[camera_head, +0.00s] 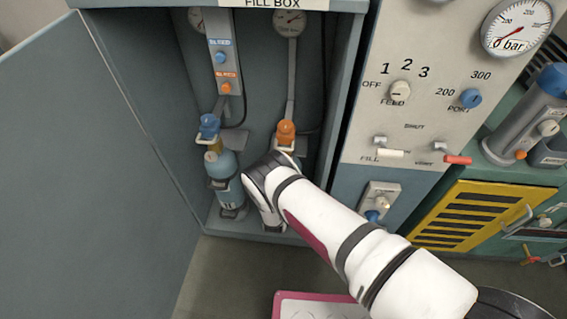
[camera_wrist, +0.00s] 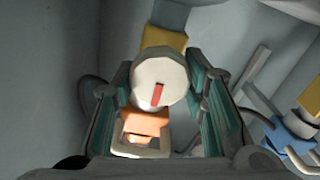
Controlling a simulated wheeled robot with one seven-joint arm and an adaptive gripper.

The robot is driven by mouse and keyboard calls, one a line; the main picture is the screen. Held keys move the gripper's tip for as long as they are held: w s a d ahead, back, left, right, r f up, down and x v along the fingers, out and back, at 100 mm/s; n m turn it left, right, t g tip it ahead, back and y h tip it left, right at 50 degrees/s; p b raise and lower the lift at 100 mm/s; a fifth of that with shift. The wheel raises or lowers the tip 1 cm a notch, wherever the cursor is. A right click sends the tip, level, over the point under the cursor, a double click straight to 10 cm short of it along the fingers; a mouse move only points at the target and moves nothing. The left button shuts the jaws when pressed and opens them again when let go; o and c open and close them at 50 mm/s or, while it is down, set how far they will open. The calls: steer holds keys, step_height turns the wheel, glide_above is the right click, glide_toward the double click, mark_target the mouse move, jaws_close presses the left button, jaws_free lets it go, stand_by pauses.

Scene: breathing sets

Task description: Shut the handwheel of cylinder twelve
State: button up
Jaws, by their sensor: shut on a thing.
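In the wrist view, a round white handwheel (camera_wrist: 159,78) with a red mark sits between the two teal-padded fingers of my gripper (camera_wrist: 160,92). The fingers are shut on it from left and right. An orange fitting (camera_wrist: 143,122) shows just below the wheel, and a yellow block (camera_wrist: 161,39) above it. In the head view, my arm reaches into the right side of the fill box and hides the handwheel, my fingers and most of the right-hand cylinder. An orange connector (camera_head: 286,132) on its hose shows above my wrist. The number of this cylinder is hidden.
A blue cylinder (camera_head: 225,178) marked 11 stands close by on the left, under a blue connector (camera_head: 209,127). The open box door (camera_head: 90,150) bounds the left. A control panel (camera_head: 420,110) stands to the right of the box. A pink-edged tray (camera_head: 310,297) lies below my arm.

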steer(key=shift+f, duration=0.1)
steer(key=o, duration=1.2)
steer(key=shift+s, duration=0.1)
steer(key=s, duration=1.2)
steer(key=shift+a, duration=0.25)
